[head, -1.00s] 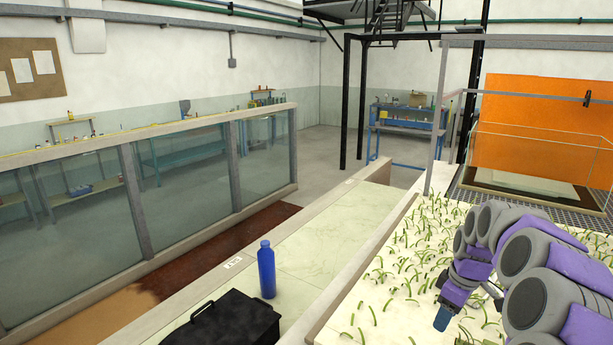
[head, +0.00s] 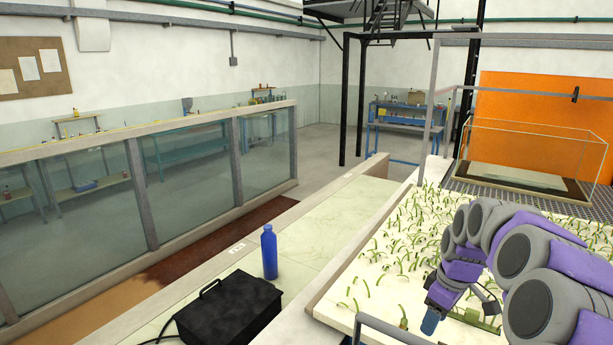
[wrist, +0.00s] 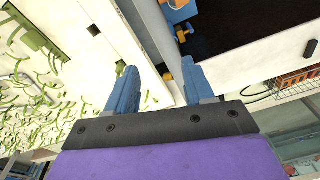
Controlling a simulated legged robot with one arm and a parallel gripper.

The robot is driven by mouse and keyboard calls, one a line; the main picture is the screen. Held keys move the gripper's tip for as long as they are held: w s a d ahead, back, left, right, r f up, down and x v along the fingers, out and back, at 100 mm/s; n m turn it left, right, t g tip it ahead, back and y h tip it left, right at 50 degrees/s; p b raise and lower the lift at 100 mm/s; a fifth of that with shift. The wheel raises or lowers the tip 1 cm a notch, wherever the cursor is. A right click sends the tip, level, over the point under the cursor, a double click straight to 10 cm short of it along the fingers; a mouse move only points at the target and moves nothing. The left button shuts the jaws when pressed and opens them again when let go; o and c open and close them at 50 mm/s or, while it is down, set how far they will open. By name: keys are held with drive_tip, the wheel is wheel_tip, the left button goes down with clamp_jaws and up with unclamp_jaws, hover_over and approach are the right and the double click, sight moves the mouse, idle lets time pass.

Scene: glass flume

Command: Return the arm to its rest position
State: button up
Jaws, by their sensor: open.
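My arm, in purple and grey links, is folded at the lower right of the head view. My gripper (head: 432,318) points down over the near part of the pale bed with green sprouts (head: 378,275). In the wrist view my gripper (wrist: 157,90) shows two blue fingers spread apart with nothing between them. Below and beyond the fingers in that view are a pale ledge and the sprout bed (wrist: 40,80).
A black case (head: 228,310) and a blue bottle (head: 269,252) stand on the pale ledge left of the bed. The glass-walled flume (head: 190,165) runs along the left. A glass tank (head: 535,155) stands behind the bed. A grey rail crosses the bottom near my arm.

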drive_tip(key=s+a+m+b, duration=0.1)
drive_tip(key=s+a+b, duration=0.2)
drive_tip(key=s+a, duration=0.5)
drive_tip(key=s+a+f+m+g+b, duration=0.1)
drive_tip(key=s+a+f+m+b, duration=0.1)
drive_tip(key=s, duration=0.7)
drive_tip(key=s+a+f+m+b, duration=0.2)
drive_tip(key=s+f, duration=0.3)
drive_tip(key=s, duration=0.5)
drive_tip(key=s+a+f+m+g+h+b, duration=0.1)
drive_tip(key=s+a+f+m, duration=0.1)
drive_tip(key=s, duration=0.7)
drive_tip(key=shift+s+a+f+m+g+b, duration=0.15)
drive_tip(key=shift+a+f+m+g+b, duration=0.2)
drive_tip(key=shift+f+m, duration=0.45)
drive_tip(key=shift+c, duration=0.5)
